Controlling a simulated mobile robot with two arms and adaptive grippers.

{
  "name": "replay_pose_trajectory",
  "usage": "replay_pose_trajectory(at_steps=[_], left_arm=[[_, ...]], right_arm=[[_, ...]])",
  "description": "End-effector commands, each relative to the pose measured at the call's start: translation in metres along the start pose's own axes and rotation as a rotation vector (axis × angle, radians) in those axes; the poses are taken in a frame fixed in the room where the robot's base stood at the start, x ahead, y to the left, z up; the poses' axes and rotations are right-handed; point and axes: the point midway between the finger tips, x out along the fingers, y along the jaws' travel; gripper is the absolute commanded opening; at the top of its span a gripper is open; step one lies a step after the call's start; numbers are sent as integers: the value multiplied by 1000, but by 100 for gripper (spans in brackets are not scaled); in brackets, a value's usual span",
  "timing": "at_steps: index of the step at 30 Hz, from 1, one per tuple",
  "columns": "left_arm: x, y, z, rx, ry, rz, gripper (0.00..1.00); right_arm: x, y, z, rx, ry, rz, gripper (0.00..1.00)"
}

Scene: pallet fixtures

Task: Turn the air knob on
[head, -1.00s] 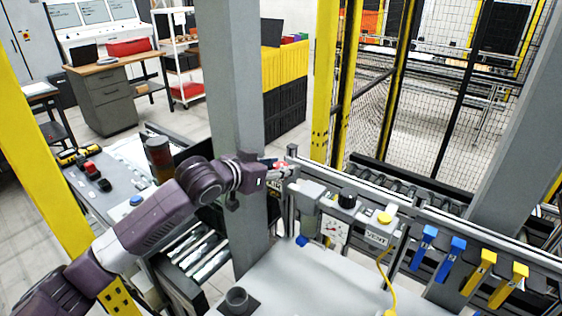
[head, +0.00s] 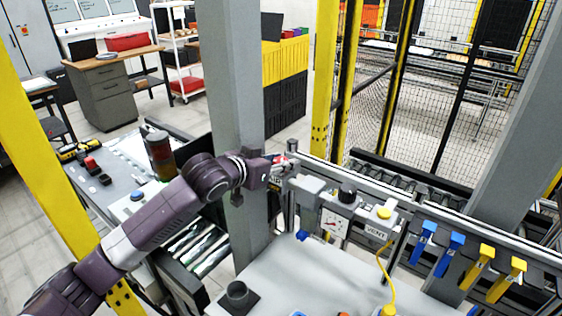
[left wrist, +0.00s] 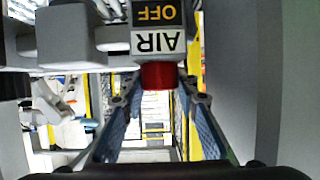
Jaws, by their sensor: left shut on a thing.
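The air knob (left wrist: 158,75) is red and sits just beneath a label plate (left wrist: 157,28) that reads AIR and OFF, upside down in the left wrist view. My left gripper (left wrist: 160,98) has its two fingertips on either side of the red knob and is shut on it. In the head view my left gripper (head: 280,162) is at the left end of the fixture rail, by the grey post, and mostly covers the knob. My right gripper is not in view.
A pressure gauge (head: 333,222), a black knob (head: 347,194) and a yellow button (head: 384,213) by a VENT label sit right of the gripper. Blue (head: 423,240) and yellow clamps (head: 478,265) follow along the rail. A grey post (head: 237,110) stands close behind my arm.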

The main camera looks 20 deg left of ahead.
Motion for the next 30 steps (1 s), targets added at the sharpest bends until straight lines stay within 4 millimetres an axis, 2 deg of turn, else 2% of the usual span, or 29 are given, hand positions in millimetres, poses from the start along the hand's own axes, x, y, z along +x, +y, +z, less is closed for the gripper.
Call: replay_pose_trajectory(at_steps=[8, 20, 30], left_arm=[[0, 4, 0, -62, 2, -140, 4], [2, 4, 1, -210, -2, -481, 4], [3, 4, 4, -330, -5, -779, 4]], right_arm=[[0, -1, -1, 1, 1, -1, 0], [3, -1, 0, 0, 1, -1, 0], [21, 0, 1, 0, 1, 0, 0]])
